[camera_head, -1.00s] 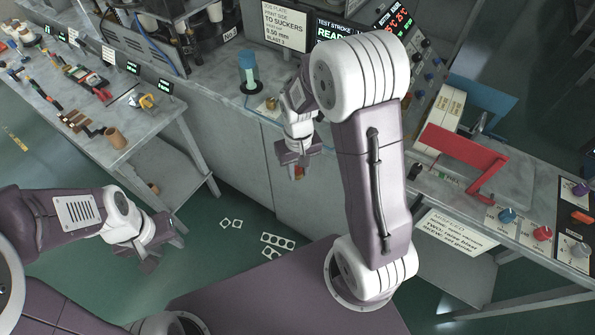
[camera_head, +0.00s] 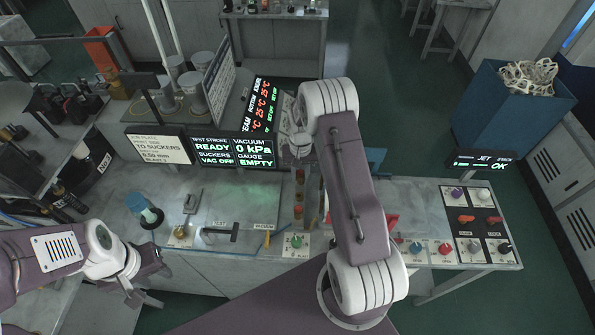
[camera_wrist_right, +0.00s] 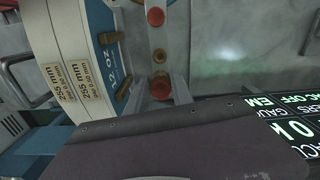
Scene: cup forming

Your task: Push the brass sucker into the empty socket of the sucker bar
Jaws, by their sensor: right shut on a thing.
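The sucker bar (camera_head: 299,205) stands on the bench left of my right arm, with red-brown suckers along it. In the right wrist view the bar (camera_wrist_right: 177,60) carries red suckers, one at the top (camera_wrist_right: 156,17) and one lower (camera_wrist_right: 160,86); a smaller brownish round spot lies between them, possibly the empty socket. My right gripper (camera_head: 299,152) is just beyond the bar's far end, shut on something. My left gripper (camera_head: 143,278) is open and empty in front of the bench.
A lit display (camera_head: 232,150) stands behind the bench. A blue cup-like part (camera_head: 146,211), a small brass piece (camera_head: 180,232) and a black-handled lever (camera_head: 221,232) are on the left. A knob panel (camera_head: 477,222) is on the right. Labelled blue-and-white parts (camera_wrist_right: 85,55) flank the bar.

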